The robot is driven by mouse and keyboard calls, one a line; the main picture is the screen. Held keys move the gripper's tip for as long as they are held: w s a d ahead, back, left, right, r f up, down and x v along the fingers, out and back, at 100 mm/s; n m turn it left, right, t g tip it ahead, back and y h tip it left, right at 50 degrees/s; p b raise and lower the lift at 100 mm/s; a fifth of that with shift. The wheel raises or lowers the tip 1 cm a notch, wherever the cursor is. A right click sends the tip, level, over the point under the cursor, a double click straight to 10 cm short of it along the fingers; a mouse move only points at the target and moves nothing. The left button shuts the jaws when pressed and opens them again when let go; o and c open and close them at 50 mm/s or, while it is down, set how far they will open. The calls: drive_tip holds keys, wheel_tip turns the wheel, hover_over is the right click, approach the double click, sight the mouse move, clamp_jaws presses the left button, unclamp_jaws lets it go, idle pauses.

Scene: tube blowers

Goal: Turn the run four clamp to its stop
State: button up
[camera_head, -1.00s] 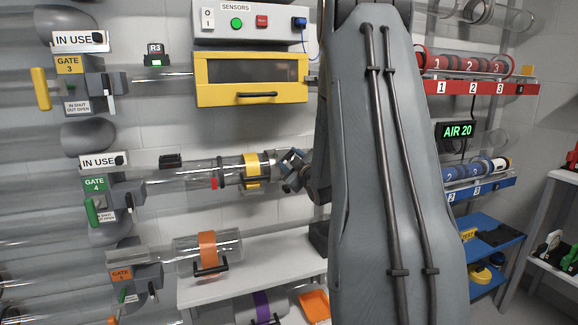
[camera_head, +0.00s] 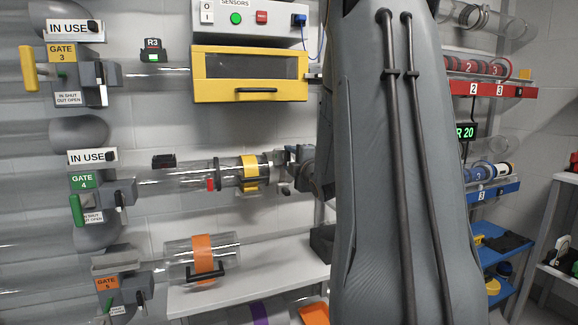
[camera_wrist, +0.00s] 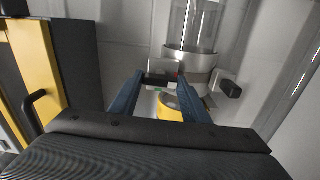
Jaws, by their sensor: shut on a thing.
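Run four is the clear horizontal tube (camera_head: 185,175) at the green GATE 4 label (camera_head: 83,181). Towards its right end it has a dark ring, a small red tab (camera_head: 210,185) and a yellow band (camera_head: 250,174). My gripper (camera_head: 281,166) is at the clamp, just right of the yellow band. In the wrist view, my gripper (camera_wrist: 158,84) has its two blue fingers shut on a small dark part of the clamp (camera_wrist: 160,80). A metal collar (camera_wrist: 190,62) and the yellow band (camera_wrist: 170,106) are beside the fingers. My arm hides the area right of the clamp.
A yellow-framed box (camera_head: 250,75) hangs above run four. A tube piece with an orange band (camera_head: 203,258) lies on the shelf (camera_head: 250,275) below. In the wrist view, a black knob (camera_wrist: 231,89) sticks out right of the fingers.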

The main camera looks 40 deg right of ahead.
drive_tip(key=shift+n, duration=0.4)
drive_tip(key=o, duration=1)
drive_tip(key=shift+o, duration=0.2)
drive_tip(key=v, duration=0.7)
drive_tip(key=shift+s, duration=0.4)
drive_tip(key=shift+a, duration=0.2)
